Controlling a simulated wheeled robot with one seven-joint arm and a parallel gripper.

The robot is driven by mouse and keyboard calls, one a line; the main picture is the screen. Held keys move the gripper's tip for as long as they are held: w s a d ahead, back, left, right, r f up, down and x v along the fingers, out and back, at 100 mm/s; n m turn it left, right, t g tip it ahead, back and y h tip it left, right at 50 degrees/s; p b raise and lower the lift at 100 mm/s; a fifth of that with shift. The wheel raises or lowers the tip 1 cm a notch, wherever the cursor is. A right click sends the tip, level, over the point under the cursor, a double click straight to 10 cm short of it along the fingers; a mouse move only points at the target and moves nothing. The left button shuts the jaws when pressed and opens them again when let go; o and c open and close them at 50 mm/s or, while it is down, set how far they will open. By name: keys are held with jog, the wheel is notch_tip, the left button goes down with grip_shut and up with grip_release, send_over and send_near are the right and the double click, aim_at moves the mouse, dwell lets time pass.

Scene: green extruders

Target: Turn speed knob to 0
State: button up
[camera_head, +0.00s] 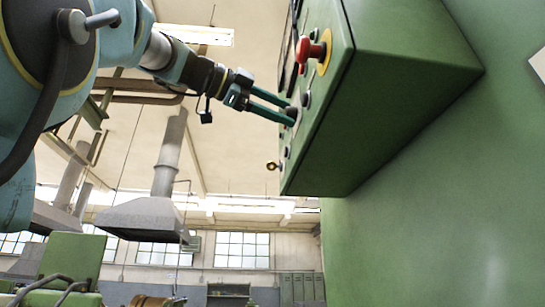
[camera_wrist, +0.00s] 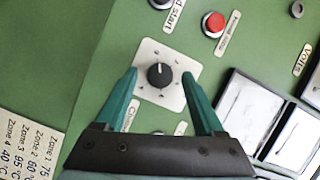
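In the head view my gripper (camera_head: 291,110) reaches the front face of the green control box (camera_head: 400,95), and the knob is hard to make out between the fingertips.
A red emergency button (camera_head: 308,49) on a yellow disc sticks out above my gripper. In the wrist view a red button (camera_wrist: 214,23), another dark knob (camera_wrist: 160,3), panel meters (camera_wrist: 250,108) and a zone temperature label (camera_wrist: 30,150) surround the knob.

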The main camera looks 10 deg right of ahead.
jog(key=shift+a, duration=0.1)
jog(key=f+b+v, duration=0.1)
jog(key=b+v, duration=0.1)
jog(key=v, duration=0.8)
jog(key=shift+s+a+r, duration=0.15)
jog(key=shift+a+r, duration=0.15)
jog(key=shift+r, duration=0.25)
